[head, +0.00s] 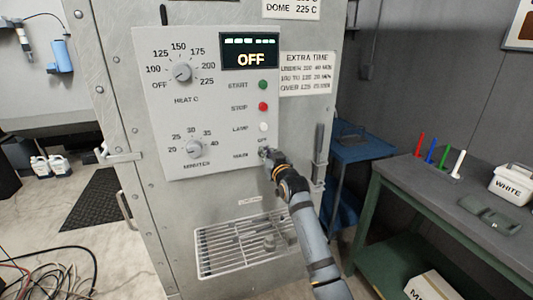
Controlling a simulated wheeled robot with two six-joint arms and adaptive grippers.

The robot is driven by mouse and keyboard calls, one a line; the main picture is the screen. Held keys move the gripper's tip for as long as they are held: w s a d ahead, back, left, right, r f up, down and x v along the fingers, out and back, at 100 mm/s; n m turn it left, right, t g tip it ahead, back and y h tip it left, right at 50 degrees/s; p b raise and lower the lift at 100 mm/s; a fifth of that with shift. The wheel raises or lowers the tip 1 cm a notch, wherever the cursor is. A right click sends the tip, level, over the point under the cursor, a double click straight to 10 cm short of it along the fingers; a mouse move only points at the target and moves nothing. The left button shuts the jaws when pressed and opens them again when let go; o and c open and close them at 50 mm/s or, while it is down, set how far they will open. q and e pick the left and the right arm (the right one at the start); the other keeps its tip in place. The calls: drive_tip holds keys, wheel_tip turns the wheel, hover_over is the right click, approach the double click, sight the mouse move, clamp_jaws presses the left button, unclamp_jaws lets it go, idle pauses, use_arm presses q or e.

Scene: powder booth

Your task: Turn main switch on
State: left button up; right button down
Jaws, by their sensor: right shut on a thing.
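The main switch (263,152) sits at the lower right of the white control panel (220,140), beside the label MAIN and under a small OFF mark. My right gripper (268,155) is at the switch, shut on it, and hides most of it. The switch's exact position cannot be made out behind the fingers. The display (250,52) at the top of the panel reads OFF. My left gripper is not in view.
The panel also carries a heat dial (182,72), a minutes dial (193,149), and start, stop and lamp buttons. A vent grille (245,245) is below. A green workbench (440,205) with coloured markers stands at the right. Cables lie at the lower left.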

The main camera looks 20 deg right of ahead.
drive_tip(key=shift+d+f+m+p, duration=0.35)
drive_tip(key=shift+m+p, duration=1.7)
drive_tip(key=shift+m, duration=0.9)
drive_tip(key=shift+d+f+m+p, duration=0.35)
drive_tip(key=shift+m+p, duration=1.75)
drive_tip(key=shift+m, duration=0.9)
drive_tip(key=shift+d+f+m+p, duration=0.35)
drive_tip(key=shift+m+p, duration=1.7)
drive_tip(key=shift+m, duration=0.9)
drive_tip(key=c, duration=1.4)
unclamp_jaws()
